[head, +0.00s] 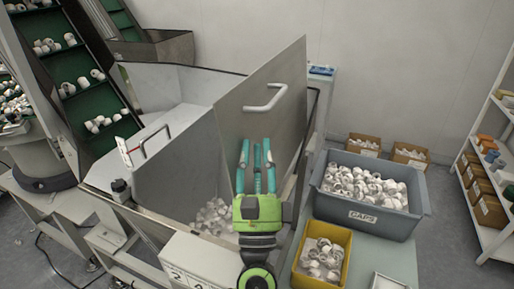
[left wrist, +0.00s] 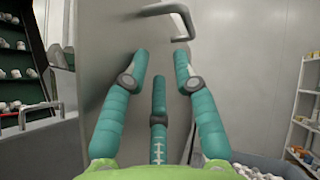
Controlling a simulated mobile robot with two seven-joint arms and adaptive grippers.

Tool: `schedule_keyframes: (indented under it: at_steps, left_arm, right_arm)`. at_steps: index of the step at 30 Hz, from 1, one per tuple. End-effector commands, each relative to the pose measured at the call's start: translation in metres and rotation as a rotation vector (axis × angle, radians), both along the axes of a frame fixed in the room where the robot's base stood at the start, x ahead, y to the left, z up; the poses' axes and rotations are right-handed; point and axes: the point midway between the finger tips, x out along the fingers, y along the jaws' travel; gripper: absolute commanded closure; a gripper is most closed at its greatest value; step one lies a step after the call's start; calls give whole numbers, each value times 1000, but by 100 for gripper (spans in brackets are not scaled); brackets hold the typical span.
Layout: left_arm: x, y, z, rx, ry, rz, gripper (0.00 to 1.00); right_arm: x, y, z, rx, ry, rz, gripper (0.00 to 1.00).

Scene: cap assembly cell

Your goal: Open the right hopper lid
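The right hopper lid (head: 290,75) is a grey metal panel standing steeply raised, with the right hopper compartment open and white caps (head: 212,215) showing inside. Its bar handle (head: 265,98) is on the panel face. My left gripper (head: 255,148) is in front of the lid, below the handle, with its fingers spread and nothing between them. In the left wrist view the open green fingers (left wrist: 160,62) point at the lid (left wrist: 120,35), and the handle (left wrist: 170,10) is beyond the fingertips. Whether a finger touches the panel cannot be told. My right gripper is not in view.
The left hopper lid (head: 175,118) lies flat with its own handle. A grey bin of caps (head: 370,222) and a yellow bin (head: 345,240) stand on a table at right. Shelving (head: 490,225) is at far right. A green cleated conveyor (head: 88,130) rises at left.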

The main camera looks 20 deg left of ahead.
Motion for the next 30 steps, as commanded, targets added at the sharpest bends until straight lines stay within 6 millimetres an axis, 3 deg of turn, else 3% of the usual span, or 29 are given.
schedule_keyframes:
  at_steps: [30]
  left_arm:
    - [-44, -9, -44, -2, 1, 0, 70]
  right_arm:
    - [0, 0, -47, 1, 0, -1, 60]
